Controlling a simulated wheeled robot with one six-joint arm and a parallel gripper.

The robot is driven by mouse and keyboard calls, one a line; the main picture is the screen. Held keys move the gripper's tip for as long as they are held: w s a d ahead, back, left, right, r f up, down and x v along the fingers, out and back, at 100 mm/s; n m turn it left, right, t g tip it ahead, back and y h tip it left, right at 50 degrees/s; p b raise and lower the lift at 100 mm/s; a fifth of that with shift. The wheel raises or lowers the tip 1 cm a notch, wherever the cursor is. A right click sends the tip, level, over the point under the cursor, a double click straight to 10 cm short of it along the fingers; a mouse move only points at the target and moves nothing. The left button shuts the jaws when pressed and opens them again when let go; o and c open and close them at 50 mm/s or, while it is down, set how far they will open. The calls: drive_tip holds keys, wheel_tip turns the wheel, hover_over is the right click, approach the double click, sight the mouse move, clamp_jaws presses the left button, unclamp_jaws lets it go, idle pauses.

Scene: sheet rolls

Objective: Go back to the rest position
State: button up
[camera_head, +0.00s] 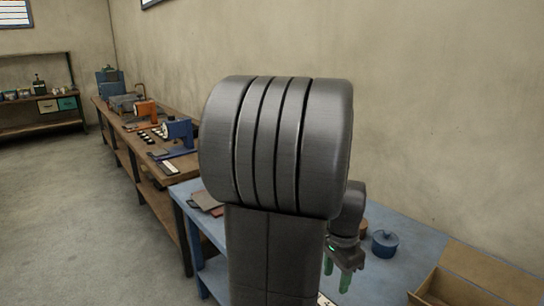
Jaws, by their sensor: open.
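My gripper (336,276) shows at the lower right of centre, partly hidden behind my own large grey arm link. Its two green-tipped fingers point down and stand apart, with nothing visible between them. It is over the blue table (403,262), and I cannot tell its exact height above the top. My arm fills the middle of the view and hides much of the table.
A blue lidded pot (385,244) stands right of my gripper, with a brown round item (363,229) behind it. An open cardboard box (470,278) is at the lower right. A wooden bench (135,140) with machines runs along the wall. The floor at left is clear.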

wheel_tip(320, 180, down, 11)
drive_tip(key=shift+f+b, duration=0.1)
drive_tip(key=shift+b, duration=0.25)
drive_tip(key=shift+w+a, duration=0.3)
drive_tip(key=shift+w, duration=0.05)
